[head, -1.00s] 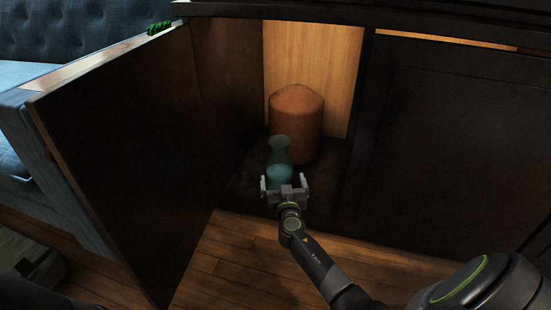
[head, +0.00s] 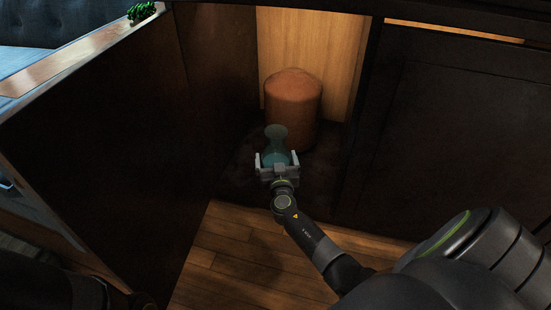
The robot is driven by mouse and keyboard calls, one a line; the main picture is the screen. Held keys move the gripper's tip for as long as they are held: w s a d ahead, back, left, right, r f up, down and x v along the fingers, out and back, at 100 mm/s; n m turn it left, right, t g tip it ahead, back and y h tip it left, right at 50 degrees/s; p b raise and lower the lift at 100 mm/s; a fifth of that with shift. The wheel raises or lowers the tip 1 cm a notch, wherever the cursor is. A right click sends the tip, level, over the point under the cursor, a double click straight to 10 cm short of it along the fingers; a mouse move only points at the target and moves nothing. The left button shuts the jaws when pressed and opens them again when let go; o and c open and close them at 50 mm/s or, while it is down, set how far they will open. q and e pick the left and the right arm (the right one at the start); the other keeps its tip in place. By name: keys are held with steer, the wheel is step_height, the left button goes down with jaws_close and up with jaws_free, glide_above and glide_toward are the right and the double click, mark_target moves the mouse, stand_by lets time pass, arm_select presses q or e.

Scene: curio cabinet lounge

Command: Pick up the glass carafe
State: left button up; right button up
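The glass carafe (head: 276,142) is teal, translucent and upright on the dark floor of the open cabinet. My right gripper (head: 276,160) is open at the carafe, with one finger on each side of its lower body. The gripper's palm hides the carafe's base. I cannot tell whether the fingers touch the glass. At the lower left a dark part of my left arm shows, but its gripper cannot be made out.
An orange-brown rounded canister (head: 293,108) stands right behind the carafe. The open cabinet door (head: 100,150) walls off the left side. A closed dark panel (head: 455,150) is on the right. Wooden floor (head: 235,265) lies in front.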

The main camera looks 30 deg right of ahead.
steer(key=c, duration=1.2)
steer(key=shift+r, duration=0.2)
steer(key=shift+c, duration=0.2)
